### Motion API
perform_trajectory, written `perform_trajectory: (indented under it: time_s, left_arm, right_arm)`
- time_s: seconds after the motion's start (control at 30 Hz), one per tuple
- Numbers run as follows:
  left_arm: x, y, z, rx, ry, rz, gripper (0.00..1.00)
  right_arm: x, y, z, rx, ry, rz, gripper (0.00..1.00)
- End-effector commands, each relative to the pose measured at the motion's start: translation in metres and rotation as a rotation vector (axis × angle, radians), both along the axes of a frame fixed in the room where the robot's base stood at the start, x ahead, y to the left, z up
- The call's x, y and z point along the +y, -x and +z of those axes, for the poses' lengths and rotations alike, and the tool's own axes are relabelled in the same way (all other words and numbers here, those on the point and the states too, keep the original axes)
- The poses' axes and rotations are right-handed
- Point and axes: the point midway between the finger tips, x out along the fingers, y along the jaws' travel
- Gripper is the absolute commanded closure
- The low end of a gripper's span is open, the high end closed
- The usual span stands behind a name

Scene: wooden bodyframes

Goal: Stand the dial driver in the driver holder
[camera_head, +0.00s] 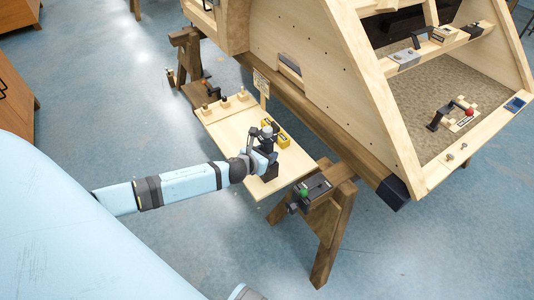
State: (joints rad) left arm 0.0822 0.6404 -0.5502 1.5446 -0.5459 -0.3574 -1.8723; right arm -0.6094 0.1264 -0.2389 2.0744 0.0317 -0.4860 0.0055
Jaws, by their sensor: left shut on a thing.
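My left gripper (268,172) is low over the near right part of a pale wooden shelf board (232,130). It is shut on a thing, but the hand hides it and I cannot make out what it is. I cannot clearly pick out the dial driver or the driver holder at this size. My right gripper is not in view.
Several small pegs (225,103) line the board's far left edge, and a small sign (261,85) stands behind. A trestle (335,215) on the right carries a dark tool with a green knob (304,191). The large wooden frame (330,80) rises behind.

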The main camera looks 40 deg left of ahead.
Motion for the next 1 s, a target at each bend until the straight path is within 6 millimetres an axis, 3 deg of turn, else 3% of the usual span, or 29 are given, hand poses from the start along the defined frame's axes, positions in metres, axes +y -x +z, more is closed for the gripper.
perform_trajectory:
  time_s: [0.93,0.97,1.0]
  left_arm:
    - [0.0,-0.001,-0.009,-0.003,0.0,0.0,0.88]
    - [0.0,-0.001,-0.009,-0.003,0.0,0.0,0.51]
    - [0.0,-0.001,-0.009,-0.003,0.0,0.0,0.42]
  right_arm:
    - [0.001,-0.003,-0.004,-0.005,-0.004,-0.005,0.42]
    - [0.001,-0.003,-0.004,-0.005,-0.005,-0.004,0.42]
    - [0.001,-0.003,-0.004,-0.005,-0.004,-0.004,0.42]
